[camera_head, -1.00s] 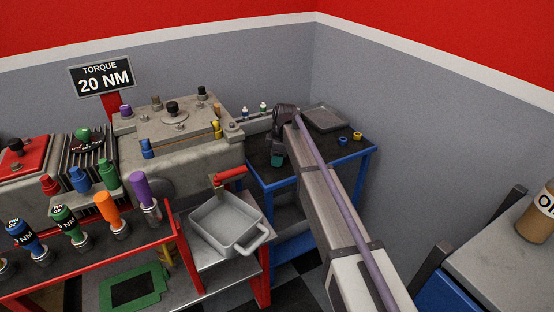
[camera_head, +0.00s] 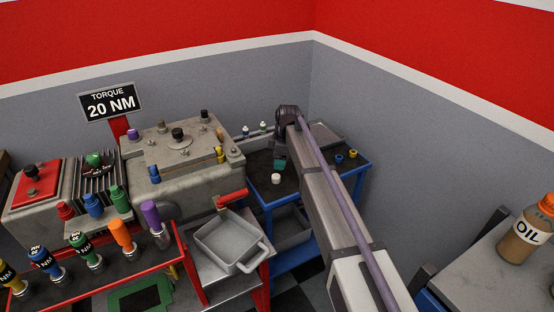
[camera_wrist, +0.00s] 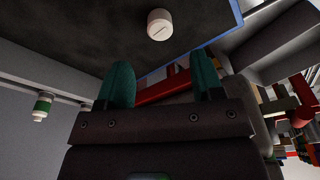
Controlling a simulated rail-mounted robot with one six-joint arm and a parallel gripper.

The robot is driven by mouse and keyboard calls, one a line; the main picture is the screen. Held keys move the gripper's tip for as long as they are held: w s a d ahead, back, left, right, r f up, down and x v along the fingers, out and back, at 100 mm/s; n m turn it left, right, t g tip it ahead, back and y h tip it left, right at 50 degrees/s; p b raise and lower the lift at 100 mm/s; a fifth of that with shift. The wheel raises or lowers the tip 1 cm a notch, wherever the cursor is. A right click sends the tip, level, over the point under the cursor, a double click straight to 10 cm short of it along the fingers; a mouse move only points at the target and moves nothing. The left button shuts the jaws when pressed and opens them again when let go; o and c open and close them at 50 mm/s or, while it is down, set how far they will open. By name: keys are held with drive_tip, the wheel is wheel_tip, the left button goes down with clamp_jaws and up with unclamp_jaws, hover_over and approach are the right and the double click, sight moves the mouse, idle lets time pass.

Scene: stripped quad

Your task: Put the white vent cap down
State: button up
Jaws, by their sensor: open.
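The white vent cap (camera_head: 276,179) is a small white cylinder. It sits on the dark top of the blue cart (camera_head: 258,187), near its front edge. In the wrist view the cap (camera_wrist: 160,24) shows beyond the fingertips, with a dark slot line on its face. My gripper (camera_head: 280,164) has teal fingers and is just behind the cap in the head view. The wrist view shows the two fingers (camera_wrist: 165,80) spread apart, nothing between them and a gap to the cap.
A blue ring (camera_head: 339,158) and a yellow ring (camera_head: 353,153) lie on the cart's right side. A grey tray (camera_head: 325,132) is behind my arm. A grey engine block (camera_head: 190,180) stands to the left. A grey pan (camera_head: 229,243) with a red handle nearby is in front.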

drive_tip(key=r, duration=0.1)
drive_tip(key=r+p, duration=0.1)
drive_tip(key=r, duration=0.2)
drive_tip(key=shift+d+p, duration=0.3)
drive_tip(key=shift+p, duration=0.1)
drive_tip(key=shift+f, duration=0.1)
drive_tip(key=s+d+m+h, duration=0.1)
drive_tip(key=s+d+m, duration=0.55)
drive_tip(key=s, duration=0.45)
drive_tip(key=s+d+m, duration=0.6)
drive_tip(key=s+d, duration=0.2)
drive_tip(key=s, duration=0.4)
drive_tip(key=s+d+m+h, duration=0.1)
drive_tip(key=s+d+m, duration=0.55)
drive_tip(key=s, duration=0.45)
wheel_tip(320, 180, up, 6)
drive_tip(key=p, duration=0.6)
drive_tip(key=shift+w+n, duration=0.2)
drive_tip(key=shift+n, duration=0.1)
